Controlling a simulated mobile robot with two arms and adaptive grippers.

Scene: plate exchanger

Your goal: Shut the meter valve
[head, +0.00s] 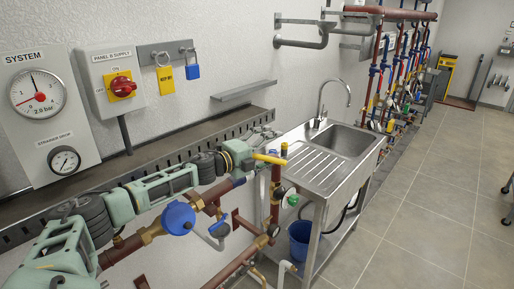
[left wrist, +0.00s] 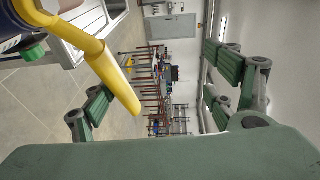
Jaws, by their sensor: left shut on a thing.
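A yellow lever handle (head: 270,158) sticks out to the right at my left gripper (head: 258,146), near the top of a brown vertical pipe (head: 275,200). In the left wrist view the yellow handle (left wrist: 115,72) runs diagonally down between the finger sides. My left gripper (left wrist: 160,95) is shut on this handle. Where the fingers touch it is hard to see. A round blue meter (head: 178,218) sits on the brown pipe below my left arm. I cannot tell the valve's exact position, as its body is partly hidden. My right gripper is not in view.
A steel sink (head: 345,142) with a drainboard stands just right of the pipe, with a blue bucket (head: 299,240) beneath. A blue handle (head: 219,229) is beside the meter. A panel with a red switch (head: 122,86) is on the wall.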

